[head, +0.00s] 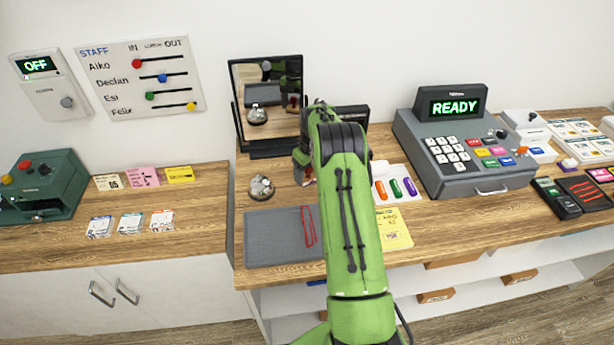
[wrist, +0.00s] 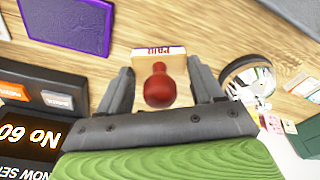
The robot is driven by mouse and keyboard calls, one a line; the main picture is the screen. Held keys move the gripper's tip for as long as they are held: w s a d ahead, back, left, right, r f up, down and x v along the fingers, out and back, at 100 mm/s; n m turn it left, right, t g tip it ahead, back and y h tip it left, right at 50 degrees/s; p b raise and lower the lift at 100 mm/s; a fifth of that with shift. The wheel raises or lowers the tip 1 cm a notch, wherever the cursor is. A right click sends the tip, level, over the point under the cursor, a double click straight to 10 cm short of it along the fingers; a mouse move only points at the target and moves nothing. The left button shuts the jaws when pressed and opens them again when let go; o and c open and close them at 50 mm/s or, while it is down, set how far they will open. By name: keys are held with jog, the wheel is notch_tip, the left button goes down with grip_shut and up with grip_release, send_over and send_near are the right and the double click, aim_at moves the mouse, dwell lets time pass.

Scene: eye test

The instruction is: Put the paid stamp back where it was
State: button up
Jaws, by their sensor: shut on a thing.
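The paid stamp (wrist: 157,87) has a round red knob and a pale wooden base, with PAID lettering on the base's edge. It sits between the two fingers of my gripper (wrist: 162,78) in the wrist view, and the gripper is shut on it. The wooden counter shows beyond the base; I cannot tell whether the base touches it. In the head view my green arm hides most of the gripper and stamp, near the mirror's front. A purple pad (wrist: 65,25) lies on the counter, apart from the stamp, in the wrist view.
A dark number display (wrist: 35,125) stands close to my gripper. A mirror (head: 243,130) stands at the back. The register (head: 470,180) stands right.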

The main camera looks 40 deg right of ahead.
jog(key=shift+f, duration=1.15)
jog(key=o, duration=0.8)
jog(key=shift+o, duration=0.2)
